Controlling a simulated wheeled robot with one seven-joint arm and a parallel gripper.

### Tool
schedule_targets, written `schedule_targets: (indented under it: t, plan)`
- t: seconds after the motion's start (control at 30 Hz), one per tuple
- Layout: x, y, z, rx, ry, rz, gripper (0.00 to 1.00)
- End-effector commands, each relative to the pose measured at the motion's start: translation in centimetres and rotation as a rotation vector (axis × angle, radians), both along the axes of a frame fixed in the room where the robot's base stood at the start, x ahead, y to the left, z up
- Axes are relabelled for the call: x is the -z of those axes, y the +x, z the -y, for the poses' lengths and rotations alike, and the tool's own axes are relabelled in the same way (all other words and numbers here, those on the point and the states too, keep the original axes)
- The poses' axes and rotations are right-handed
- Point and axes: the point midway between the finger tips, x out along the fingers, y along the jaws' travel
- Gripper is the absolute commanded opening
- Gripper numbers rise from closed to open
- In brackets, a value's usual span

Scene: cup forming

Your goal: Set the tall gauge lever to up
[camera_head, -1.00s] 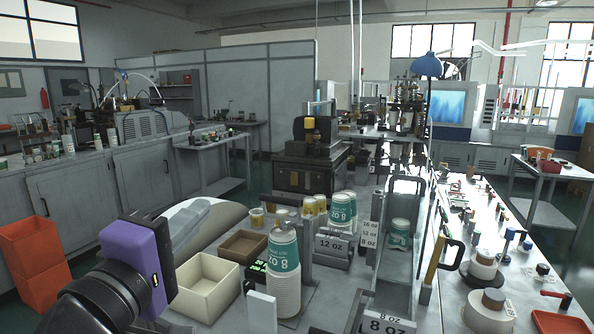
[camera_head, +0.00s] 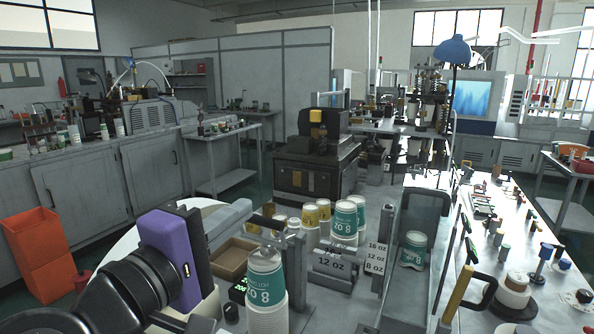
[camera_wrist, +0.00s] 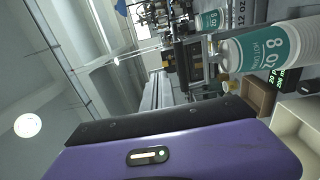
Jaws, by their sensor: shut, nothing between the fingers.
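My gripper (camera_head: 190,258), purple and black, is at the lower left in the head view, left of the cup stack. It is shut and empty, with its fingertips not clearly visible. Its purple body (camera_wrist: 170,150) fills the bottom of the wrist view. I cannot tell for sure which part is the tall gauge lever. A yellow bar with a black handle (camera_head: 457,295) stands tilted at the right of the bench, far from my gripper. A short dark bar (camera_head: 266,222) lies beside grey upright posts (camera_head: 297,252) behind the cup stack.
A stack of 8 oz cups (camera_head: 266,285) stands close to the right of my gripper. Brown (camera_head: 234,258) and cream (camera_head: 207,303) trays lie near it. Size cards (camera_head: 335,263), more cups (camera_head: 345,220) and a clear-sided chute (camera_head: 420,215) crowd the bench centre.

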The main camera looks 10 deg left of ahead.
Motion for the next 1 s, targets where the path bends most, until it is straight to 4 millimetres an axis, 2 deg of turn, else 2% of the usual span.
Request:
schedule_targets:
  t: [0.13,0.23,0.7,1.0]
  plan:
    - [0.0,0.4,0.1,0.0,-0.001,0.0,0.0]
    - [-0.1,1.3,0.5,0.001,-0.001,-0.001,0.0]
    - [-0.6,9.6,3.5,0.001,-0.001,-0.001,0.0]
    - [-0.6,12.8,4.6,0.0,0.001,-0.002,0.0]
